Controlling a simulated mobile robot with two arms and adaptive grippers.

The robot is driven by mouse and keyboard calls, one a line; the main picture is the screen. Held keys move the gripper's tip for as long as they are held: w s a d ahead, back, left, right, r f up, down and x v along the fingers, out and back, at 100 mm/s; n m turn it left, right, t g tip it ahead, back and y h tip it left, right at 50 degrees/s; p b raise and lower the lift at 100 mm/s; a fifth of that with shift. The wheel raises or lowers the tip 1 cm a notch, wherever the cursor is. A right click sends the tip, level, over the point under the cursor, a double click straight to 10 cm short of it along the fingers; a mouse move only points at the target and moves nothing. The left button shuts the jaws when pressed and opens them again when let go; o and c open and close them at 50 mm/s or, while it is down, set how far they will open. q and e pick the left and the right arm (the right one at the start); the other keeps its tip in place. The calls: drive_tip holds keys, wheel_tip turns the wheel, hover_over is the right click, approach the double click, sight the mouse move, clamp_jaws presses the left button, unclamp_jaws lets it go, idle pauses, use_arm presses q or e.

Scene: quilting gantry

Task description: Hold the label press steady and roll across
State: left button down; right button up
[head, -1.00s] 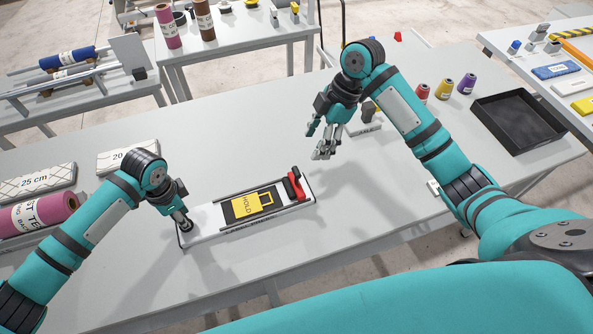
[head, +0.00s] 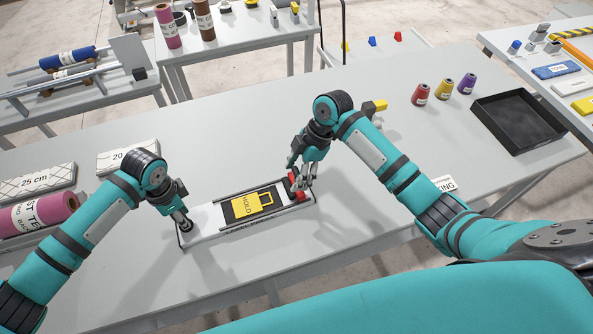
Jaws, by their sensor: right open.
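The label press (head: 205,218) is a long white base with dark side rails, lying on the grey table. A dark plate with a yellow HOLD label (head: 247,204) lies between its rails. A red roller handle (head: 297,190) is at its right end, partly hidden by my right gripper. My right gripper (head: 301,184) is open, with its fingers pointing down at the red handle; whether they touch it is unclear. My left gripper (head: 186,224) points down at the left end of the press; its fingertips are too small to tell open from shut.
A black tray (head: 556,126) and several thread cones (head: 442,87) stand at the right. Quilted blocks (head: 35,181) and a pink roll (head: 45,214) lie at the left. A yellow-ended item (head: 379,105) stands behind my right arm. The table behind the press is mostly clear.

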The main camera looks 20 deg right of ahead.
use_arm(q)
drive_tip(key=shift+s+f, duration=0.25)
drive_tip(key=shift+f, duration=0.05)
use_arm(e)
drive_tip(key=shift+c, duration=0.3)
clamp_jaws()
drive_tip(key=shift+a, duration=0.1)
